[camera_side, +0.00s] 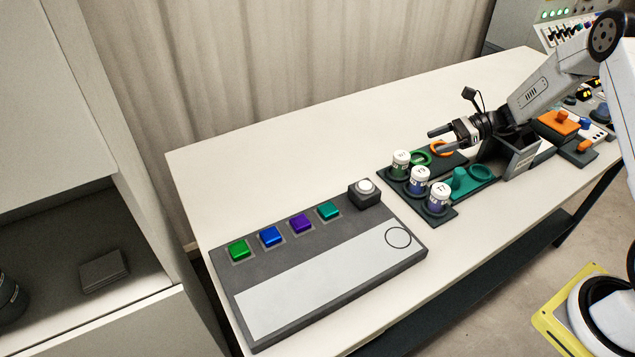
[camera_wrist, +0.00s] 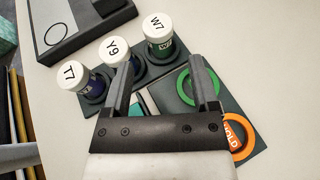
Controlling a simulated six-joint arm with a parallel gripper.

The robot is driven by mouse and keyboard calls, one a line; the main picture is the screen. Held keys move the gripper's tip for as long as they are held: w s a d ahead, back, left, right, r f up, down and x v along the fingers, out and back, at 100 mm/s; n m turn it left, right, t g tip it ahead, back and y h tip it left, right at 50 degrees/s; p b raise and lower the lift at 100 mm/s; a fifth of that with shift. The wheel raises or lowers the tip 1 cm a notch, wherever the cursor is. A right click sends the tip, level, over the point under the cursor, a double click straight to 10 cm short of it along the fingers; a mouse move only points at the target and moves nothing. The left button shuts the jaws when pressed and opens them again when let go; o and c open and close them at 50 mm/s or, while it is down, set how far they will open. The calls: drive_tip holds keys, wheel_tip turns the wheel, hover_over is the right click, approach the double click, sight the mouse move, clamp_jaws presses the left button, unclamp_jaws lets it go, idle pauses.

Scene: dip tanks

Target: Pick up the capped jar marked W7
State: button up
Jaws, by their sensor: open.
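The capped jar marked W7 (camera_wrist: 158,28) has a white lid and a green body. It stands upright at the top middle of the wrist view, last in a row of jars. In the side view it appears as the green jar (camera_side: 400,165) at the far end of the row. My gripper (camera_wrist: 162,72) is open and empty, and W7 lies beyond its fingertips. In the side view the gripper (camera_side: 436,140) hangs above the dark rack, to the right of W7 and apart from it.
Jars Y9 (camera_wrist: 114,50) and T7 (camera_wrist: 73,75) stand beside W7 in the row. A green ring (camera_wrist: 198,88) and an orange ring (camera_wrist: 240,138) lie near the gripper. A grey panel with coloured buttons (camera_side: 300,225) is at the left. Bare white table (camera_side: 290,130) lies behind.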

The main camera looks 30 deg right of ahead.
sight(403, 155)
drive_tip(key=shift+x, duration=3.45)
drive_tip(key=shift+a+f, duration=0.1)
drive_tip(key=shift+a, duration=0.05)
drive_tip(key=shift+x, duration=2.45)
drive_tip(key=shift+s+f, duration=0.1)
drive_tip(key=shift+s, duration=0.05)
clamp_jaws()
drive_tip(key=shift+r, duration=5)
